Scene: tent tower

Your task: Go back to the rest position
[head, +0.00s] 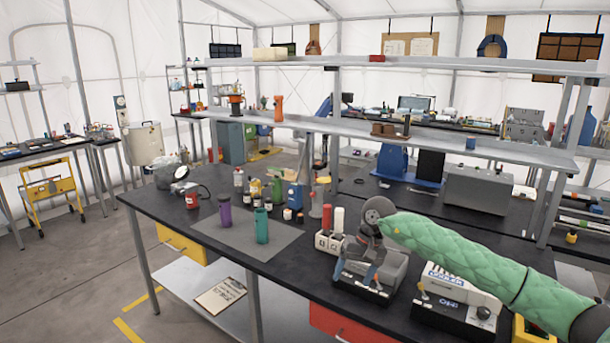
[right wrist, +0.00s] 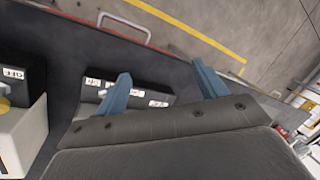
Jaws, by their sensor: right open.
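My right arm, in a green quilted sleeve, reaches in from the right in the head view. My right gripper (head: 362,266) points down above a grey box-like device (head: 392,267) at the front of the dark workbench. Its two blue fingers are apart, with nothing seen between them. In the right wrist view the open fingers (right wrist: 161,70) point over the bench edge, near a black switch block (right wrist: 145,97) with white labels. I cannot tell whether the gripper touches the device. My left gripper is not in view.
A white and black device (head: 455,295) stands under my right forearm. A long shelf (head: 440,141) runs above the bench's back. Open floor (head: 60,280) lies at the left.

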